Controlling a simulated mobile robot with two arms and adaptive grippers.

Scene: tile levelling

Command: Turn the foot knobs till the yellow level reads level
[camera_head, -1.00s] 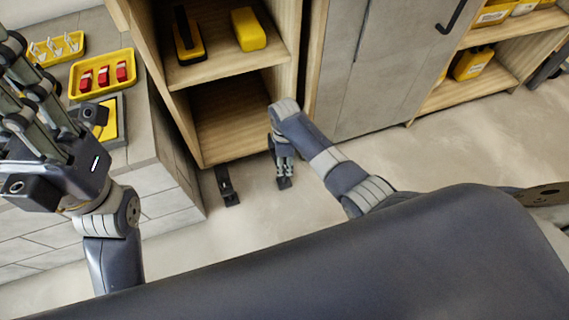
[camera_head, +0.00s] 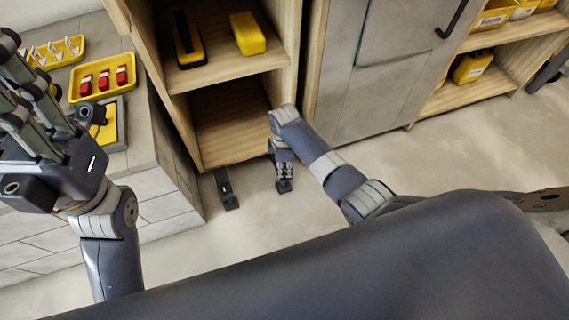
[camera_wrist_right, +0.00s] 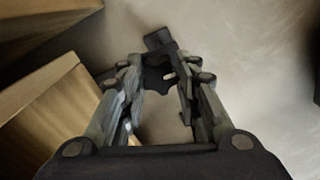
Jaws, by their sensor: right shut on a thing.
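In the head view my right gripper (camera_head: 284,182) is low at the front right foot of the wooden shelf unit (camera_head: 235,155). In the right wrist view (camera_wrist_right: 160,82) its two fingers are closed around a dark scalloped foot knob (camera_wrist_right: 157,76). A black foot bracket (camera_wrist_right: 158,40) shows just beyond. Another black foot (camera_head: 228,190) stands on the floor to the left, untouched. My left gripper (camera_head: 30,95) is raised over the counter at the left edge; its fingertips are partly cut off. Yellow items (camera_head: 248,33) lie on the shelf; I cannot tell which is the level or its reading.
A tiled counter (camera_head: 160,165) on the left holds a yellow tray (camera_head: 75,92) with red pieces and another tray (camera_head: 45,60) with white pieces. A grey cabinet (camera_head: 385,85) stands to the right. The floor in front is clear.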

